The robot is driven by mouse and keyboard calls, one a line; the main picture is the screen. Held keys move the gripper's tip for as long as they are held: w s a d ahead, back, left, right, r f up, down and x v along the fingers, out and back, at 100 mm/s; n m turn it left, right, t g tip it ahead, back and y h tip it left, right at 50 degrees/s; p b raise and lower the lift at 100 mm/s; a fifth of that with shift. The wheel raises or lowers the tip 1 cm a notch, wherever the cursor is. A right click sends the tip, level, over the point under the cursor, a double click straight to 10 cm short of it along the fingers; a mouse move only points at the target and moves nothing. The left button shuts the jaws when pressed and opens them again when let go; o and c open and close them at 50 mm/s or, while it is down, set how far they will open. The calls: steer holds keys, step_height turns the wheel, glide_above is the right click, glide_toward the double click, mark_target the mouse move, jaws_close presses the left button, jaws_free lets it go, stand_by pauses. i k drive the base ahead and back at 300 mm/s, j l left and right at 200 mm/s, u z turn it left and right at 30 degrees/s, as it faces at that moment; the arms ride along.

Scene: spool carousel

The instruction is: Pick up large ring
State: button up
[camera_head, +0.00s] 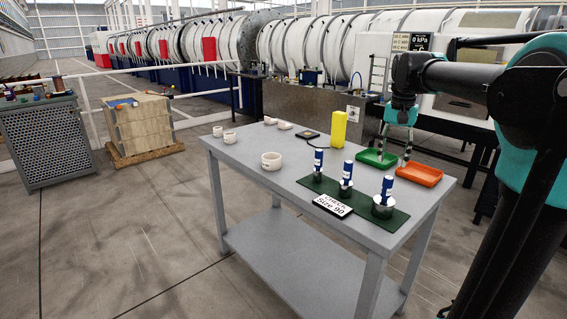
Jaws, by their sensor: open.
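The largest-looking ring (271,161), pale and thick-walled, sits upright on the grey table (250,180) near its front edge. Two smaller pale rings (229,137) stand at the table's left end. Two more pale pieces (284,125) lie at the back edge; their exact shape is too small to tell.
Three blue-handled gauges (346,176) stand on a dark green mat (372,226), with a sign (332,206) reading "Size 90" in front. A yellow block (338,128) and a small dark device (307,134) are behind. The tabletop around the largest ring is clear.

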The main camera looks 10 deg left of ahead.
mark_target(271, 161)
steer(key=i+j, duration=0.15)
steer(key=j, duration=0.2)
steer(key=i+j, duration=0.15)
steer(key=j, duration=0.25)
steer(key=i+j, duration=0.15)
steer(key=j, duration=0.2)
steer(key=i+j, duration=0.15)
steer(key=j, duration=0.2)
steer(key=i+j, duration=0.15)
steer(key=j, duration=0.25)
steer(key=i+j, duration=0.1)
steer(key=j, duration=0.25)
